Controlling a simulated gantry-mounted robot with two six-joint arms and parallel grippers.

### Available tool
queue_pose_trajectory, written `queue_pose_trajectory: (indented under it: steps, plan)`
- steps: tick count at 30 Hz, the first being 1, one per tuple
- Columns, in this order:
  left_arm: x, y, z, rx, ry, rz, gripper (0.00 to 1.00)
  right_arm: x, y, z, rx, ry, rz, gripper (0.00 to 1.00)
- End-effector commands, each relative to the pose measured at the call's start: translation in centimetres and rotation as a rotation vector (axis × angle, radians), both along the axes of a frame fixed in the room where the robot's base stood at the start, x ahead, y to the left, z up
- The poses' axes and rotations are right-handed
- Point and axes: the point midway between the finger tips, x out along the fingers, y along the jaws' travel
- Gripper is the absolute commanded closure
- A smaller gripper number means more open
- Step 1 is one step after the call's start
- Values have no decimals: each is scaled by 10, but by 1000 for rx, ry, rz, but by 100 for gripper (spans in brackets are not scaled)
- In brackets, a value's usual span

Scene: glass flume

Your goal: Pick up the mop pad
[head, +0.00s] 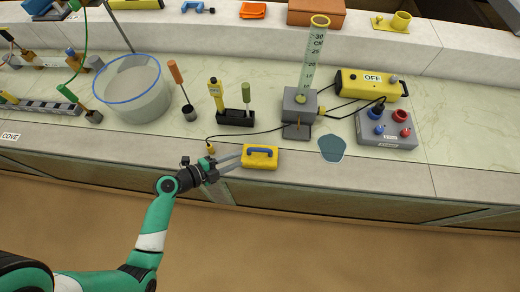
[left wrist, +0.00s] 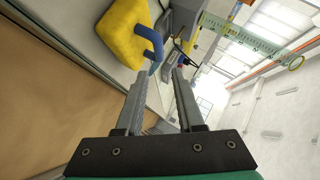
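The mop pad (head: 260,162) is a yellow block with a blue loop handle (head: 262,151) on top. It lies on the pale front ledge of the bench, near its edge. In the left wrist view the yellow pad (left wrist: 122,32) and its blue handle (left wrist: 151,40) show just beyond the fingertips. My left gripper (head: 238,161) comes in from the left, its two fingers apart and pointing at the pad's left end. The fingers (left wrist: 160,74) show a gap with nothing held between them. Whether a fingertip touches the pad cannot be told. My right gripper is not in view.
A flat blue-grey patch (head: 332,149) lies right of the pad. Behind stand a graduated cylinder on a grey base (head: 299,104), a black holder (head: 236,118), a grey box with knobs (head: 386,128) and a clear round tub (head: 135,92). A thin dark cable crosses behind the pad.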

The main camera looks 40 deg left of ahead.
Motion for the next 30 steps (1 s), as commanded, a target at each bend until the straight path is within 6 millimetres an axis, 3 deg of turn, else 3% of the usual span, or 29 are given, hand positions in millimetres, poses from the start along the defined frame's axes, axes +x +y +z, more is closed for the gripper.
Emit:
queue_pose_trajectory:
  steps: [5,10,17,25,30]
  plan:
    - [23,-5,-18,5,-4,-8,63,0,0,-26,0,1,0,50]
    - [51,-10,-24,2,-2,-7,63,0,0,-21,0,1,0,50]
    - [60,-11,-27,3,-2,-3,63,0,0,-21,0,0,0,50]
    - [97,-15,-47,2,-2,-7,63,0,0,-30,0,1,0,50]
    - [106,-16,-50,2,-2,-4,63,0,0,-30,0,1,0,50]
